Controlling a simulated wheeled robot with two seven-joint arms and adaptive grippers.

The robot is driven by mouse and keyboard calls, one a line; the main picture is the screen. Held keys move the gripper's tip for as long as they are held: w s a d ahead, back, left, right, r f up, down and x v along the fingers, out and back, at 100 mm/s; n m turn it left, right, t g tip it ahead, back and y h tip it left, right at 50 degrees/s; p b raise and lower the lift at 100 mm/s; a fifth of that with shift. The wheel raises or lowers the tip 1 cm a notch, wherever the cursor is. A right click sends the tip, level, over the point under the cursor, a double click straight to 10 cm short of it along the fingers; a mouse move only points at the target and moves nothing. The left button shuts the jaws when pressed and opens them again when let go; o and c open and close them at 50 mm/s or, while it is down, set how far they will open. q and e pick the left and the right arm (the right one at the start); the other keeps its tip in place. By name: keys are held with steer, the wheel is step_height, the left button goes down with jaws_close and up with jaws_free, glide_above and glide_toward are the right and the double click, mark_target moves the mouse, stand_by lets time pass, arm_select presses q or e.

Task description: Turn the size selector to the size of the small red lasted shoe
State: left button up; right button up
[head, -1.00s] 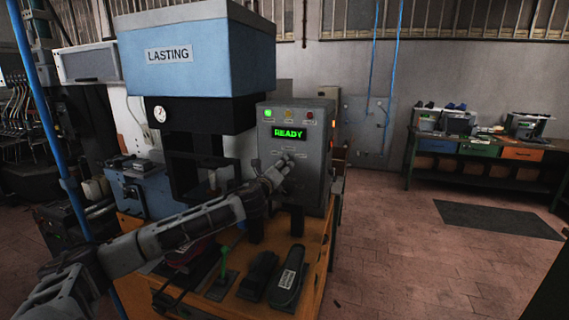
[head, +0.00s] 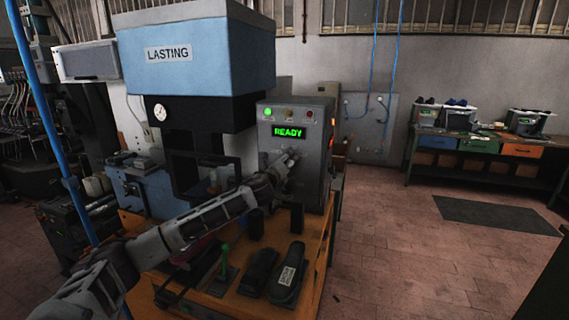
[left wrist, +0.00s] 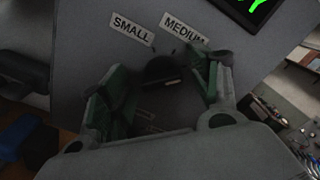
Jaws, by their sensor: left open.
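The size selector (left wrist: 160,70) is a dark knob on the grey control box (head: 320,180), below the SMALL (left wrist: 132,26) and MEDIUM (left wrist: 184,27) labels in the left wrist view. My left gripper (head: 292,160) is at the box's front face. In the left wrist view its open green-padded fingers (left wrist: 166,72) stand on either side of the knob. I cannot tell whether they touch it or which size it points to. A dark red thing (head: 200,249), perhaps the red shoe, lies on the bench, mostly hidden behind my left arm. My right gripper is out of view.
The LASTING press (head: 200,65) stands left of the box, whose display (head: 289,132) reads READY. Dark shoe forms (head: 287,272) and a green-handled lever (head: 225,262) are on the orange bench (head: 312,270). The floor to the right is clear.

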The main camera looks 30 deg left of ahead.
arm_select(q)
steer(key=c, duration=1)
steer(key=shift+c, duration=0.2)
steer(key=shift+n, duration=0.4)
steer(key=n+b, duration=0.1)
steer(key=n, duration=0.4)
steer(key=n+b, duration=0.1)
steer(key=n, duration=0.5)
steer(key=f+n+b, duration=0.1)
steer(key=n, duration=0.5)
